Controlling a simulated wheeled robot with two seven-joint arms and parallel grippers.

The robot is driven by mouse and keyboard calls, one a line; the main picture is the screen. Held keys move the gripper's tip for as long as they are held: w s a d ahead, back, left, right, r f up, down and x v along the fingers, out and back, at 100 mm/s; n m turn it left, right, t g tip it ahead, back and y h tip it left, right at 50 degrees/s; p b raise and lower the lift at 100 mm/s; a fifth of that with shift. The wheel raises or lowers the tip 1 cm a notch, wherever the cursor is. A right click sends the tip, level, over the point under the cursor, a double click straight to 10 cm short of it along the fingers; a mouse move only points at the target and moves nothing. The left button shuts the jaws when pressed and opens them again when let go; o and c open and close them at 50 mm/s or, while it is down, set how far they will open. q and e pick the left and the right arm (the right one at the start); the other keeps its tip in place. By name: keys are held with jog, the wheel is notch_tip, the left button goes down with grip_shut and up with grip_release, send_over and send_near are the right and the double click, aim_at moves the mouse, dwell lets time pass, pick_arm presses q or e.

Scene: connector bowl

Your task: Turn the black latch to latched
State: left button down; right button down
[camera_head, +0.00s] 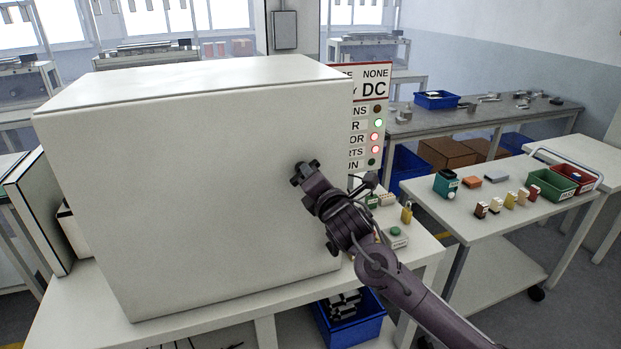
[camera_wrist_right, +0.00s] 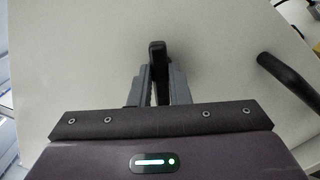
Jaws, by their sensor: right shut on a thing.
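The black latch (camera_wrist_right: 157,50) is a small dark piece on the pale front of a large white cabinet (camera_head: 200,180). In the right wrist view it stands upright between the two grey fingers of my right gripper (camera_wrist_right: 155,85), which is shut on it. In the head view my right gripper (camera_head: 304,172) is at the front face of the cabinet, near its right edge. The gripper and arm hide most of the latch there. My left gripper is not in view.
A black bar-shaped handle (camera_wrist_right: 288,76) is right of the fingers in the wrist view. A sign panel with lights (camera_head: 375,110) is behind the cabinet. A side table (camera_head: 490,240) with several small parts and bins is at the right. A blue bin (camera_head: 352,330) is below.

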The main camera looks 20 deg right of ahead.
jog(key=shift+d+f+m, duration=0.1)
jog(key=shift+f+m, duration=0.05)
jog(key=shift+m, duration=1.65)
jog(key=shift+f+m, duration=0.15)
jog(key=shift+m, duration=1.65)
jog(key=c, duration=1.4)
grip_release()
jog(key=shift+o, duration=0.2)
